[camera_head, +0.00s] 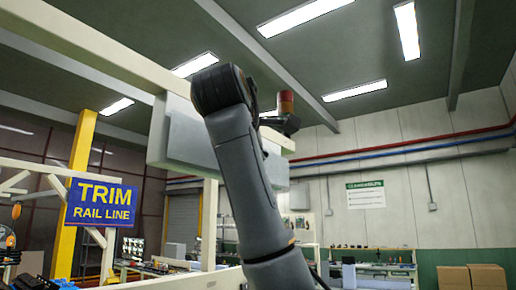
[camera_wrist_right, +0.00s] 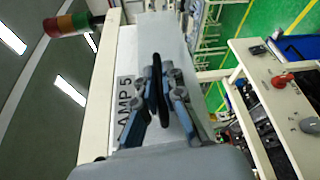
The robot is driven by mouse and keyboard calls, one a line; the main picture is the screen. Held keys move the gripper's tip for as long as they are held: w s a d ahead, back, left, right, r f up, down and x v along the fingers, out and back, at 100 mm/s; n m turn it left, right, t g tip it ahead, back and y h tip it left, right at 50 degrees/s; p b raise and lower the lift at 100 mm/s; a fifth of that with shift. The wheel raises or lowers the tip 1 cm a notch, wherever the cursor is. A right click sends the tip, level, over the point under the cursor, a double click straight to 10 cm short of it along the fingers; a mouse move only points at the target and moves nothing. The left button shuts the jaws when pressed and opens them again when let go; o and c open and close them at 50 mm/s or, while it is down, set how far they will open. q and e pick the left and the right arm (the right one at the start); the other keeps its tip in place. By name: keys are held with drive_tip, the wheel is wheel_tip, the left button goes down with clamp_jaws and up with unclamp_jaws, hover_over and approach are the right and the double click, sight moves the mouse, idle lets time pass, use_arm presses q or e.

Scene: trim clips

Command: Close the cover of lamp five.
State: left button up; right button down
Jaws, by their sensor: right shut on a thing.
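The lamp five housing is a pale grey box (camera_head: 172,132) on the overhead beam in the head view. In the right wrist view its white face (camera_wrist_right: 127,55) carries black lettering that reads as "LAMP 5", partly hidden by a finger. A grey panel (camera_wrist_right: 190,100) lies beside this face, behind the fingers; I cannot tell how far the cover stands open. My right gripper (camera_wrist_right: 163,85) is shut on a dark bar-like handle (camera_wrist_right: 161,68) in front of the panel. In the head view my right arm hides most of the gripper and part of the box. My left gripper is not in view.
A red and amber stack light (camera_head: 286,102) stands close by the arm; it also shows in the wrist view (camera_wrist_right: 72,23). A cream beam (camera_head: 90,50) runs overhead. A yellow post (camera_head: 75,195) and blue sign (camera_head: 101,203) stand left. Benches (camera_head: 375,268) are below.

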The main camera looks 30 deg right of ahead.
idle(0.3)
drive_tip(key=c, duration=1.4)
unclamp_jaws()
drive_tip(key=shift+c, duration=0.2)
drive_tip(key=shift+w, duration=0.15)
drive_tip(key=v, duration=1.2)
drive_tip(key=shift+f, duration=0.15)
